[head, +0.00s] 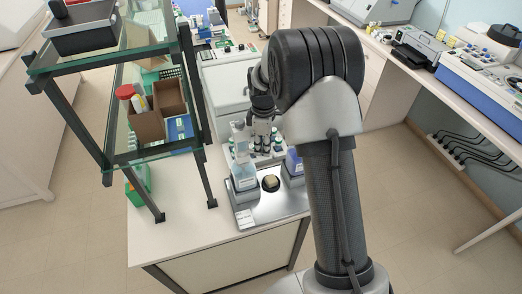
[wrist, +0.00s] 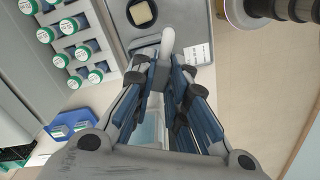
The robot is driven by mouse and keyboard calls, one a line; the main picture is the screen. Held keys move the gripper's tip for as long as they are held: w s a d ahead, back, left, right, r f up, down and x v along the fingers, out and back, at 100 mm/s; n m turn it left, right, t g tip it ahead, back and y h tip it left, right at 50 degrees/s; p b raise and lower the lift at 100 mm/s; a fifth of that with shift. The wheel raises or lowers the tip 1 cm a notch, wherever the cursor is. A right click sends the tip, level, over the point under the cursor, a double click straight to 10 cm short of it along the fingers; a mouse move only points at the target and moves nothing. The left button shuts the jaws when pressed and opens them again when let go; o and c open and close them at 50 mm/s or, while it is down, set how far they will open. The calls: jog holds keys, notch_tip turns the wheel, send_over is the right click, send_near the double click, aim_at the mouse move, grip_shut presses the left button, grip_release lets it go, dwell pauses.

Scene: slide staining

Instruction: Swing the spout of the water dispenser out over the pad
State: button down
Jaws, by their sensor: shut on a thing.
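The water dispenser (head: 243,178) is a pale blue bottle at the left of a metal tray in the head view. Its white spout (wrist: 168,42) shows in the wrist view, with its rounded tip sticking out beyond my fingers. My gripper (wrist: 162,76) is shut on the spout; in the head view my gripper (head: 262,140) hangs above the tray. The pad (wrist: 141,13) is a tan square in a dark round recess, also seen in the head view (head: 270,182). In the wrist view the spout tip lies beside the pad, to its lower right, not over it. The fingers hide much of the dispenser.
The metal tray (head: 268,210) carries a white label (head: 245,218) and a purple-labelled bottle (head: 293,162) at the right. A rack of green-capped vials (wrist: 70,40) stands nearby. A glass shelf unit (head: 150,60) rises at the left.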

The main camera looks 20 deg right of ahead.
jog(key=shift+w+d+n, duration=0.2)
jog(key=shift+w+n, duration=0.7)
jog(key=shift+n, duration=0.55)
jog(key=shift+w+d+n, duration=0.2)
jog(key=shift+w+n, duration=0.7)
jog(key=shift+n, duration=0.55)
jog(key=c, duration=1.6)
grip_release()
jog(key=shift+o, duration=0.2)
notch_tip(320, 180, up, 12)
jog(key=shift+r, duration=0.1)
